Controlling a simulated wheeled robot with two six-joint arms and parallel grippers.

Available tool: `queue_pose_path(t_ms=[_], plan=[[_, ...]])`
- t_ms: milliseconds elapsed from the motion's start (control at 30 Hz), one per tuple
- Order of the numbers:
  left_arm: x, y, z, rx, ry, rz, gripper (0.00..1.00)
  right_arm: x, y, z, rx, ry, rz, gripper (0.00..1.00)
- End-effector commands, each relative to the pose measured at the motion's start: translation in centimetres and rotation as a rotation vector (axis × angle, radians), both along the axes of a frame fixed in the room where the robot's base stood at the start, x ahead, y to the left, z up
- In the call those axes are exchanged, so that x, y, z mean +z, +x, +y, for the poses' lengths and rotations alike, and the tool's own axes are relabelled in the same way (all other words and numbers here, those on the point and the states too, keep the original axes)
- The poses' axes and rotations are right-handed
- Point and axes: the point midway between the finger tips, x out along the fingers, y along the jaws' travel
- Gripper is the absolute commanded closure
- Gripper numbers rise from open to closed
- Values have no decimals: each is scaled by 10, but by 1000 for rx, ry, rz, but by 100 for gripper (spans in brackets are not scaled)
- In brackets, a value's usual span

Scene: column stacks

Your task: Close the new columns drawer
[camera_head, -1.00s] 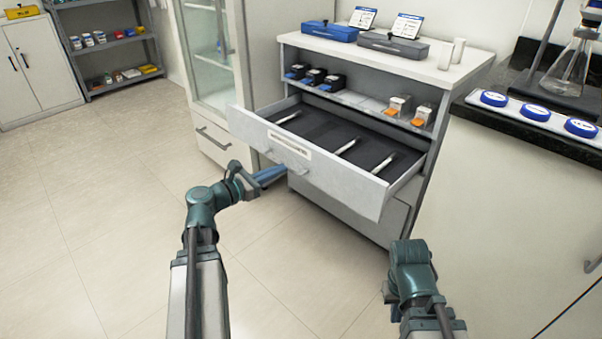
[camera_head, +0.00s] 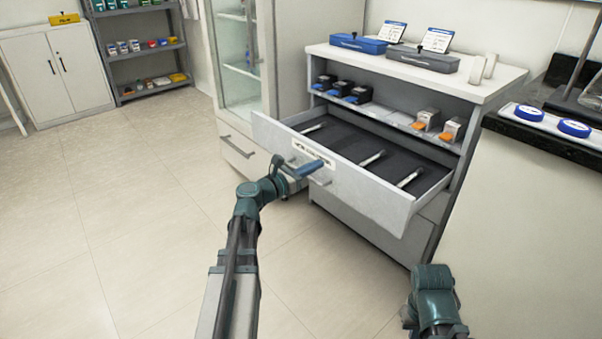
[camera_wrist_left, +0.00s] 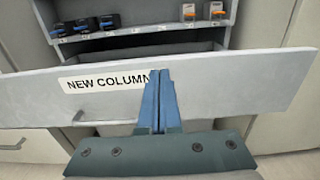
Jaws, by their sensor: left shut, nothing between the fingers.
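The new columns drawer (camera_head: 372,199) is pulled out of the white cabinet, with a dark lined tray and several slim white columns (camera_head: 372,158) inside. Its front also fills the middle of the left wrist view (camera_wrist_left: 230,88), with a label (camera_wrist_left: 105,80) reading "NEW COLUMN", the rest hidden behind my fingers. My left gripper (camera_head: 308,168) is shut and empty, its blue fingers pointing at the drawer front by the label and handle. I cannot tell whether the fingertips touch it. My right gripper is not clearly visible; only my right arm shows at lower right.
A shelf above the drawer holds small dark and orange-based items. A black-topped counter (camera_head: 545,138) stands at right. The floor at left is clear.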

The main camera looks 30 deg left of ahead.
Motion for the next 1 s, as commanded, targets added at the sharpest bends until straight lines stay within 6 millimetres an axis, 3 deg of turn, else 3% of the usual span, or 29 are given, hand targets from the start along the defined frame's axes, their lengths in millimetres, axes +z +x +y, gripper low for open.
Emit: queue_pose_path(t_ms=[100,300,833,1000], plan=[[0,20,-7,-2,0,0,100,0,0,0,0,0,0,100],[0,36,-14,-1,0,0,100,0,0,0,0,0,0,100],[0,41,-17,-1,0,0,100,0,0,0,0,0,0,100],[0,55,-22,-1,0,0,100,0,0,0,0,0,0,100]])
